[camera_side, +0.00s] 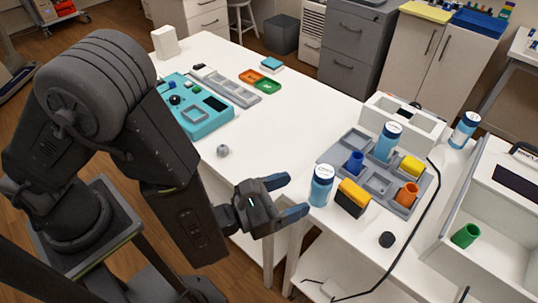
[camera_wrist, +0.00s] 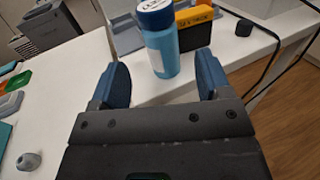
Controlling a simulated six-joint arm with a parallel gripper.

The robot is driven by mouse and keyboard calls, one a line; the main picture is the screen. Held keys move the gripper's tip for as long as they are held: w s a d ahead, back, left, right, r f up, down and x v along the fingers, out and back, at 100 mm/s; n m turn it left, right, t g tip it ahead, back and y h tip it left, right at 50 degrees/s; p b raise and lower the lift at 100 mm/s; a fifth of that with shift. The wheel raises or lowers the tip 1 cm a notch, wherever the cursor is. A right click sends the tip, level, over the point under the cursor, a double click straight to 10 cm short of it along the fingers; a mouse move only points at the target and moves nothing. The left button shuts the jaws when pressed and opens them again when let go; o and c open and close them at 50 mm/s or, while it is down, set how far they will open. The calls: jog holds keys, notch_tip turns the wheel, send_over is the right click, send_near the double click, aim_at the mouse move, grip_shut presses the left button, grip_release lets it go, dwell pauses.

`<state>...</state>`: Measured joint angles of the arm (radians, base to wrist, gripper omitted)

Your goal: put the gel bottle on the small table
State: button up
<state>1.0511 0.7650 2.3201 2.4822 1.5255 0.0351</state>
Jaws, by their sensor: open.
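Three blue bottles with white-and-dark tops show in the side view; I cannot tell which is the gel bottle. The nearest blue bottle (camera_side: 321,187) stands upright at the left of the grey tray. My gripper (camera_side: 287,197) is open and empty just left of it, fingers pointing at it. In the wrist view this bottle (camera_wrist: 162,48) stands ahead between the two blue fingers, apart from them. The second bottle (camera_side: 388,141) stands at the tray's back and the third (camera_side: 464,130) farther right. I cannot tell which surface is the small table.
The grey tray (camera_side: 340,151) holds a blue cup, a yellow block and an orange cup. A yellow-and-black box (camera_side: 352,198) stands close right of the nearest bottle. A black cable (camera_side: 413,236) runs along the right. The white tabletop's middle (camera_side: 290,120) is clear.

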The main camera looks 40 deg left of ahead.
jog(key=w+a+r+n+g+y, duration=0.1)
jog(key=a+r+n+y, duration=0.3)
jog(key=a+n+y, duration=0.4)
jog(key=w+a+r+n+y, duration=0.1)
jog(key=a+r+n+y, duration=0.4)
jog(key=a, duration=0.5)
jog(key=s+a+r+n+g+y, duration=0.1)
jog(key=s+a+n+g+y, duration=0.4)
jog(key=s+a+n+g, duration=0.6)
jog(key=s+d+r+n+h, duration=0.1)
jog(key=d+r+n+h, duration=0.2)
jog(key=n, duration=0.5)
jog(key=s+d+r+n+t+h, duration=0.1)
jog(key=d+r+n+h, duration=0.2)
jog(key=r+n+h, duration=0.2)
jog(key=n+h, duration=0.3)
jog(key=shift+s+d, duration=0.35)
jog(key=shift+d, duration=0.05)
